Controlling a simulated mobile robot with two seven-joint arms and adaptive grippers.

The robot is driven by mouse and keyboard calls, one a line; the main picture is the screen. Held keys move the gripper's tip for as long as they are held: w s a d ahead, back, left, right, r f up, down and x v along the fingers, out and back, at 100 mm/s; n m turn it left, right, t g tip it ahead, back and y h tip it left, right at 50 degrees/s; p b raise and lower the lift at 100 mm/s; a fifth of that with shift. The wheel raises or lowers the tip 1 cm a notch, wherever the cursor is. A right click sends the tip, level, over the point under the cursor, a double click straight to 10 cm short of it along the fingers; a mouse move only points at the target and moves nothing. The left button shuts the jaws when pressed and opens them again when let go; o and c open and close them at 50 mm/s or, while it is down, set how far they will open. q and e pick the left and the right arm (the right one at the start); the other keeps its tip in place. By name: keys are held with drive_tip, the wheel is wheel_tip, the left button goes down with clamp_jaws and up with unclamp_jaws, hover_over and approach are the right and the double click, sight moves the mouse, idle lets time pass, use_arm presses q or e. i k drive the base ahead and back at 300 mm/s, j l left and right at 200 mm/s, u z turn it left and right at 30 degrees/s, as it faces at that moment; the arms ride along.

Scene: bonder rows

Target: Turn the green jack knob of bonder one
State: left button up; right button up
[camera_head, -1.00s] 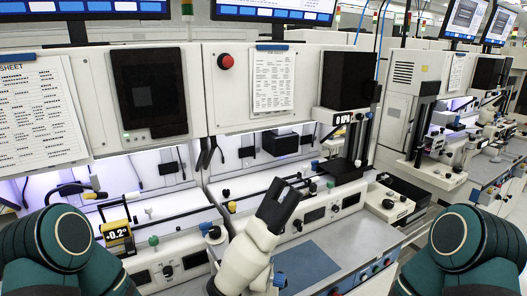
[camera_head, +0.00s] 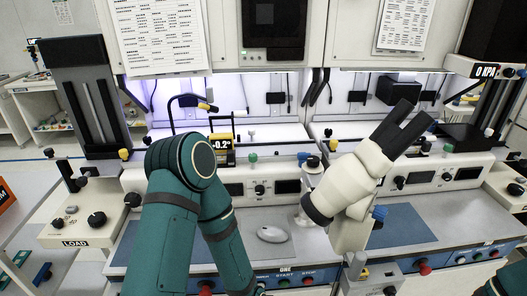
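A small green knob (camera_head: 252,156) stands on the white bench behind the front panel of the station labelled ONE (camera_head: 285,269). It is right of a yellow gauge (camera_head: 222,150) reading -0.2°. A second green knob (camera_head: 447,149) shows further right, behind the microscope. My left arm rises from the bottom edge, bends at a teal joint and goes back down, left of and in front of the first green knob. Its gripper is out of view. Only a teal bit of my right arm shows in the bottom right corner; its gripper is out of view.
A white microscope (camera_head: 350,190) with dark eyepieces stands right of centre. A grey mouse (camera_head: 272,234) lies on a pad. A LOAD box (camera_head: 80,225) with black knobs is at left. A blue mat (camera_head: 402,226) lies at right. START and STOP buttons line the front edge.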

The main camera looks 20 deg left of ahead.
sight(253, 156)
drive_tip(key=k+u, duration=0.3)
drive_tip(key=u, duration=0.15)
drive_tip(key=k+j+u, duration=0.1)
drive_tip(key=k+u, duration=0.3)
drive_tip(key=i, duration=0.05)
